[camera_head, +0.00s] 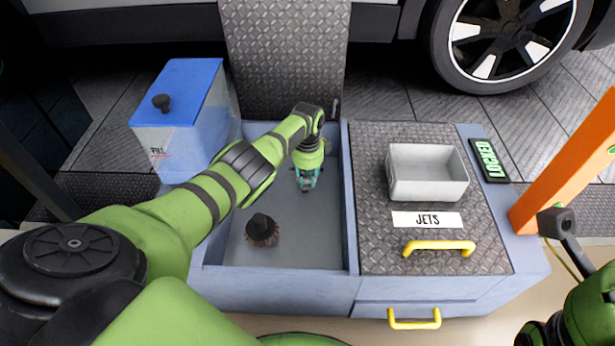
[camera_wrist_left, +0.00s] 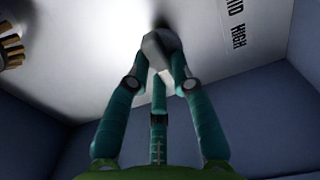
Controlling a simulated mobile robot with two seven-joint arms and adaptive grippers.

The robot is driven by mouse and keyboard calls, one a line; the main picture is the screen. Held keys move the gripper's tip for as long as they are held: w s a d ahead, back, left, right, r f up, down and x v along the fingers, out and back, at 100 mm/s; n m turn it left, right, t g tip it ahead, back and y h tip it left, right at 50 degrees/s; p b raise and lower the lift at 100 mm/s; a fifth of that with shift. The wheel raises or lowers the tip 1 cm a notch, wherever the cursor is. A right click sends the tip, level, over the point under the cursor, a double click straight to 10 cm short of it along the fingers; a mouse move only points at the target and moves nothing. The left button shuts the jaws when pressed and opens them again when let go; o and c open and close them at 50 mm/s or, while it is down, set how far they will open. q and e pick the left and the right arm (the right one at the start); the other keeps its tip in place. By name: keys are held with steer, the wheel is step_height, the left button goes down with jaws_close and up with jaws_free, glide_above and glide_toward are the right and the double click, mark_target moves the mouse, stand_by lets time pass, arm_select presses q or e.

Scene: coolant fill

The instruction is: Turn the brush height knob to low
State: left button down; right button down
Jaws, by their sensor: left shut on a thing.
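The brush height knob, a small grey knob (camera_wrist_left: 161,43), stands on the pale floor of the open bay in the left wrist view. Beside it are printed words, HIGH (camera_wrist_left: 238,37) and one partly cut off that ends in ID. A low mark does not show. My left gripper (camera_head: 305,184) reaches down into the bay in the head view. Its teal fingers (camera_wrist_left: 160,76) are closed around the knob, which they mostly hide in the head view. The knob's exact pointing direction cannot be told. My right gripper's fingers do not show.
A round dark brush (camera_head: 262,231) stands in the bay, left of and nearer than my left gripper. Bay walls enclose it. A blue-lidded tank (camera_head: 181,95) is at left. A grey bin (camera_head: 428,190) and yellow handle (camera_head: 438,246) sit on the JETS cover (camera_head: 375,220) at right.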

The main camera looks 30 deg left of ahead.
mark_target(307, 179)
arm_select(q)
steer(key=shift+a, duration=0.1)
steer(key=c, duration=1.1)
jaws_free()
steer(key=shift+o, duration=0.2)
steer(key=shift+r, duration=0.1)
steer(key=shift+r, duration=0.25)
step_height(307, 179, up, 11)
steer(key=shift+r, duration=0.15)
